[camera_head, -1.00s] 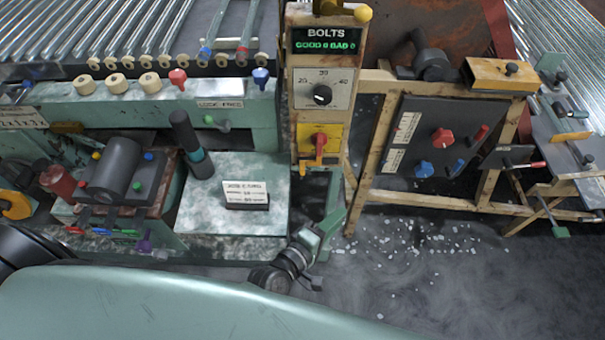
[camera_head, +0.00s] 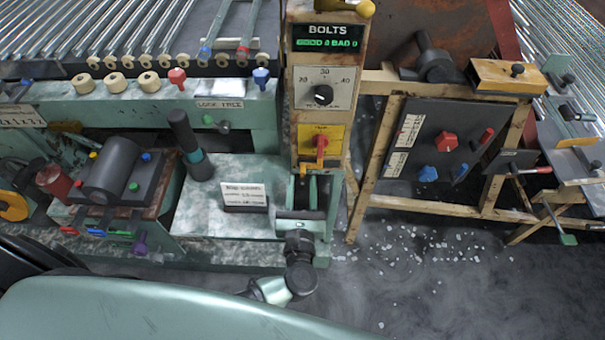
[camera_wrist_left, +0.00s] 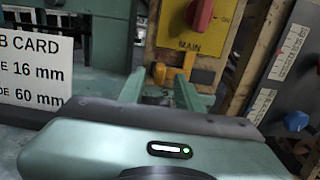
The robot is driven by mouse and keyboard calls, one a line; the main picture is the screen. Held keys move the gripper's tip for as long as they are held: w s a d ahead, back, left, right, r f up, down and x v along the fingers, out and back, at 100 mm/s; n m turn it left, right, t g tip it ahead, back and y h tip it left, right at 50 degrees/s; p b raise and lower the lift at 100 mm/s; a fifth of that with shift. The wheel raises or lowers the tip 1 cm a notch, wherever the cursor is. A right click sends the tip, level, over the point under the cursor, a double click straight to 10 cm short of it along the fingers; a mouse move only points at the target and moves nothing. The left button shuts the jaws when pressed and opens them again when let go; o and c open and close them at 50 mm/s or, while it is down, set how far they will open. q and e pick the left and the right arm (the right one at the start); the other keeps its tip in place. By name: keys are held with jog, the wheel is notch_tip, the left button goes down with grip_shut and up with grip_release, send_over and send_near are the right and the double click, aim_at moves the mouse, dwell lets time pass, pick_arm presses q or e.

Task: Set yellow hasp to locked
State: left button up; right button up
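The yellow hasp (camera_head: 303,168) is a small piece at the lower edge of the yellow panel with the red knob (camera_head: 320,147). In the left wrist view the yellow hasp (camera_wrist_left: 160,71) shows just beyond my fingertips, with more yellow metal to its right, partly behind a finger. My left gripper (camera_head: 311,180) is just below the panel, fingers pointing at it. In the left wrist view the left gripper (camera_wrist_left: 160,82) is open, its two green fingers apart with nothing visibly clamped. Whether a finger touches the hasp, and the hasp's exact setting, I cannot tell. My right gripper is not in view.
A white job card (camera_head: 244,196) stands on the bench left of my gripper. A dark cylinder (camera_head: 187,140) stands behind it. The wooden frame with a dark panel (camera_head: 428,155) is to the right. White scraps lie on the floor there.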

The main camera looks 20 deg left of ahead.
aim_at(303, 176)
pick_arm(q)
jog(key=shift+x, duration=1.5)
grip_shut()
